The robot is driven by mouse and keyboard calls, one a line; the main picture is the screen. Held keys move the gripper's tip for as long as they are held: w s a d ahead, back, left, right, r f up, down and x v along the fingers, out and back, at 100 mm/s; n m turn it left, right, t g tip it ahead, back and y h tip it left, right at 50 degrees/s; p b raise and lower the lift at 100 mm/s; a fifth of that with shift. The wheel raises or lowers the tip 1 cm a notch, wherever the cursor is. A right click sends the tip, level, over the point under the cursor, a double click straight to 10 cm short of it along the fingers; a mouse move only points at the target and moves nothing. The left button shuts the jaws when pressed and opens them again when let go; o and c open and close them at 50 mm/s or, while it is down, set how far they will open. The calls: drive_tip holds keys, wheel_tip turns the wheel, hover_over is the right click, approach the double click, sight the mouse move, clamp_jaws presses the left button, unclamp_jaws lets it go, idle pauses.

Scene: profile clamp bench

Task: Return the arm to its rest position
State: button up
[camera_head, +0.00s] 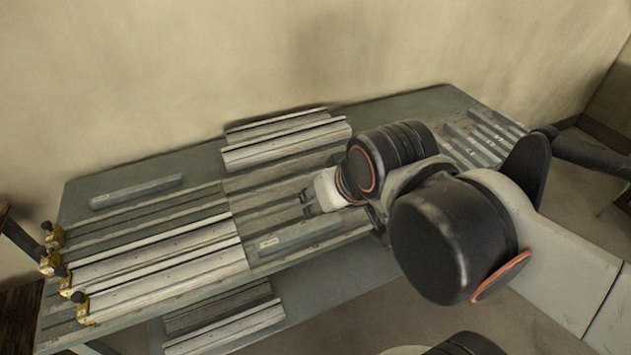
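My arm reaches in from the right over the bench (110,185). My gripper (305,203) is small in view, above the middle of the bench and pointing left. Its two dark fingertips look apart, with nothing visible between them. A grey profile bar (300,236) lies on the bench just below and in front of the gripper; the two look apart. My arm hides part of the bench's right half.
Light profiles lie in the fixture (165,265) at the left, with several yellow clamps (52,237) at its end. Another grey bar (135,192) lies at the back left. Profiles stand at the back middle (285,138), front (225,320) and right (485,135). A wall (200,60) rises behind.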

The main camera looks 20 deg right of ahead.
drive_tip(key=shift+s+n, duration=0.2)
drive_tip(key=shift+n, duration=0.1)
drive_tip(key=shift+f+b, duration=0.8)
drive_tip(key=shift+b, duration=0.1)
